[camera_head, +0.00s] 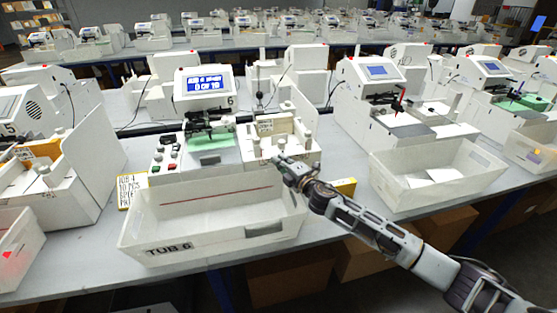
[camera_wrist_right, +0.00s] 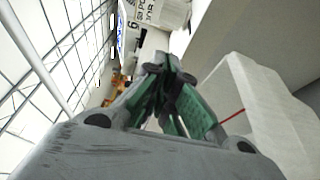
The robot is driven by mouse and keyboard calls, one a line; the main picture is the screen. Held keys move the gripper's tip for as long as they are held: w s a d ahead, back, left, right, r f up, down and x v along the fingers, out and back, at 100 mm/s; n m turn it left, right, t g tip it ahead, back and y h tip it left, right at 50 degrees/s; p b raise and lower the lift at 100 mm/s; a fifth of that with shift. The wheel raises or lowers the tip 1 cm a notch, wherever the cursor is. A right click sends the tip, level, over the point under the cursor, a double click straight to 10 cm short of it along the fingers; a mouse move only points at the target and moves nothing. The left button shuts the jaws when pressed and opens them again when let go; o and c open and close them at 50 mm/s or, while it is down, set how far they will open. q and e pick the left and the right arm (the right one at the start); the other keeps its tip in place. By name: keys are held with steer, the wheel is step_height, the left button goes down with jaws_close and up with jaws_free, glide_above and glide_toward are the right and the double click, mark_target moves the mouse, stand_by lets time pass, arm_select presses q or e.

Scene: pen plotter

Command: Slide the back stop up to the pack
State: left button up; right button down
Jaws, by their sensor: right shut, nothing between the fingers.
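The pen plotter of station 6 (camera_head: 205,92) stands at centre with a lit screen. To its right is a white feeder unit (camera_head: 262,150) with upright walls and small posts. The back stop and the pack are too small here to tell apart from the other pale parts of the feeder. My right gripper (camera_head: 281,163) is shut and empty at the feeder's front edge, just above the back rim of the tub; I cannot tell whether it touches anything. In the right wrist view its fingers (camera_wrist_right: 163,80) are closed together. My left gripper is out of view.
The white tub marked TUB 6 (camera_head: 188,243) stands in front with a red line inside. A yellow label card (camera_head: 131,190) stands left of it and a button panel (camera_head: 167,153) behind. Another white tub (camera_head: 432,198) stands to the right. Neighbouring plotters crowd both sides.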

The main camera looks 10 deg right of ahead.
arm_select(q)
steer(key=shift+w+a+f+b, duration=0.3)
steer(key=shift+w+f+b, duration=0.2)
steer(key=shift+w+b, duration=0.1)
arm_select(e)
steer(key=shift+v, duration=4.25)
steer(key=shift+r, duration=0.1)
